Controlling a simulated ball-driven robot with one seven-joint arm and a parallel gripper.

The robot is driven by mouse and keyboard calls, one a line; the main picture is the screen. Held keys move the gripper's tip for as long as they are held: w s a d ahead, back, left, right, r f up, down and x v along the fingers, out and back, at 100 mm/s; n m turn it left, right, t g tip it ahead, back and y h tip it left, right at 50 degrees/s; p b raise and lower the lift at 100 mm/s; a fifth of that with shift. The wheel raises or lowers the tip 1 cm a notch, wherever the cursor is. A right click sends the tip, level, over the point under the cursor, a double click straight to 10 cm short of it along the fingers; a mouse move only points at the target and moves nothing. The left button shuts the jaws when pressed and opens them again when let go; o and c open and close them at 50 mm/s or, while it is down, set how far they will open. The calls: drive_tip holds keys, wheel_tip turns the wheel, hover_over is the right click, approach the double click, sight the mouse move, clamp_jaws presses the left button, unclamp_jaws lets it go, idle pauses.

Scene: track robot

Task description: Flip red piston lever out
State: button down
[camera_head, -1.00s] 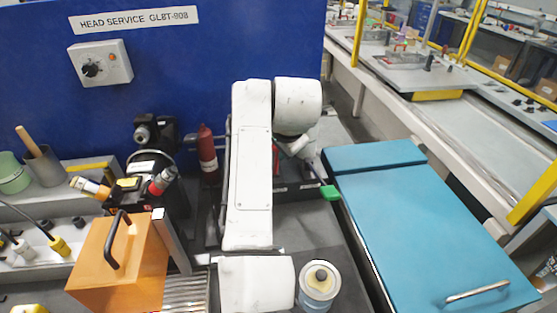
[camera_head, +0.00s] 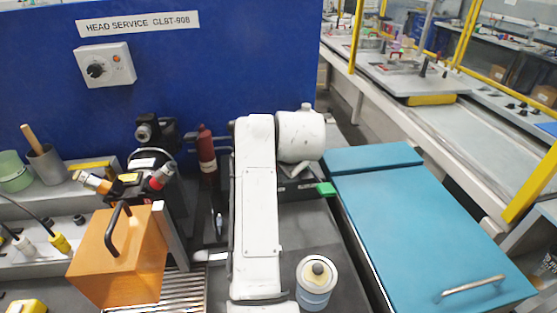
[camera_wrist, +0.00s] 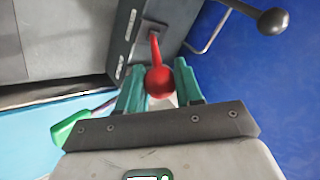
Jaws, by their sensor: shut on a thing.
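The red piston lever (camera_wrist: 154,52) shows in the wrist view as a thin red stem with a round red knob (camera_wrist: 159,82) at its near end. The stem comes out of a grey metal housing (camera_wrist: 165,30). My gripper (camera_wrist: 158,84) has its two teal fingers on either side of the knob and is shut on it. In the head view my white arm hides the gripper and the lever.
A green handle (camera_wrist: 69,128) is left of my gripper in the wrist view. A black-knobbed rod (camera_wrist: 272,21) is at upper right. In the head view an orange box (camera_head: 120,262) and a white-lidded jar (camera_head: 315,285) flank my arm; a teal cover (camera_head: 430,235) lies right.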

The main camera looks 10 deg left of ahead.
drive_tip(key=c, duration=0.8)
unclamp_jaws()
drive_tip(key=shift+s+f, duration=0.1)
drive_tip(key=shift+f, duration=0.15)
drive_tip(key=shift+r, duration=0.2)
drive_tip(key=b+v, duration=0.1)
drive_tip(key=v, duration=0.9)
drive_tip(key=shift+s+d+r, duration=0.1)
drive_tip(key=shift+s, duration=0.2)
